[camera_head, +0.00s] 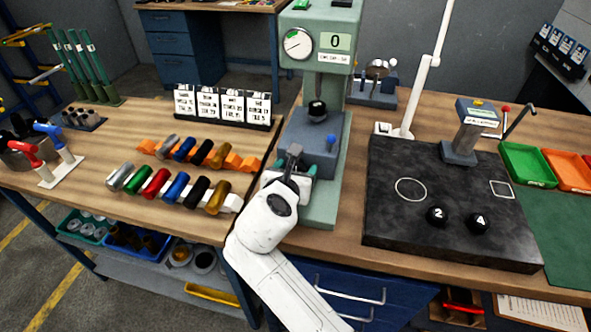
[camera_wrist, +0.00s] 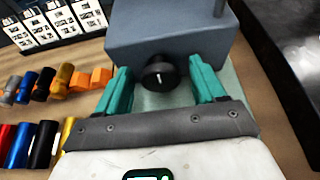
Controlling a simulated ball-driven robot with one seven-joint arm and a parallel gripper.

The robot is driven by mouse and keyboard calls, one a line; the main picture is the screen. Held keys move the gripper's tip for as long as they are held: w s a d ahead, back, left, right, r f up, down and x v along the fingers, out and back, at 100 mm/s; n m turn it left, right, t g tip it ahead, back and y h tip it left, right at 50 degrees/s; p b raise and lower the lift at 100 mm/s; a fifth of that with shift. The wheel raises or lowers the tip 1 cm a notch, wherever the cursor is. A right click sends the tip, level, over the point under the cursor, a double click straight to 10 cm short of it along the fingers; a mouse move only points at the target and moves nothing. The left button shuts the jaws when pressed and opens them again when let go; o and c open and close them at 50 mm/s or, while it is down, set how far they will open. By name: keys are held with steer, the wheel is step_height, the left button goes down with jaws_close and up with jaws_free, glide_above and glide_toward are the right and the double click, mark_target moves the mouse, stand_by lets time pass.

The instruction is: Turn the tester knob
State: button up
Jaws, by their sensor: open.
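The tester (camera_head: 316,58) is a pale green press with a round dial and a display reading 0, above a blue-grey base block. The tester knob (camera_wrist: 158,74) is round and black with a white pointer line, on the block's front face in the wrist view. The line stands nearly upright. In the head view my gripper and wrist hide this knob. My gripper (camera_head: 292,166) is open in front of the block. In the wrist view its teal fingers (camera_wrist: 162,86) stand to either side of the knob, with visible gaps.
Coloured cylinders on racks (camera_head: 168,189) stand close left of my gripper, with white label cards (camera_head: 222,107) behind.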

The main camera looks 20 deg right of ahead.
steer(key=shift+c, duration=0.4)
steer(key=c, duration=0.9)
steer(key=shift+s+d+m+t+y+p, duration=0.1)
steer(key=shift+m+t+y+p, duration=0.3)
steer(key=shift+m+p, duration=0.4)
steer(key=shift+s+d+f+m+t+y, duration=0.1)
steer(key=shift+m+t+y, duration=0.25)
steer(key=shift+m, duration=0.25)
steer(key=shift+d+m+t+y, duration=0.1)
steer(key=shift+m+t+y, duration=0.2)
steer(key=shift+m, duration=0.3)
steer(key=m+b, duration=0.1)
steer(key=m+t+y+b, duration=0.1)
steer(key=shift+f+m+t, duration=0.25)
steer(key=shift+m, duration=0.15)
steer(key=shift+s+d+m+t+b, duration=0.1)
steer(key=shift+m+t+b, duration=0.3)
steer(key=shift+m+b, duration=0.3)
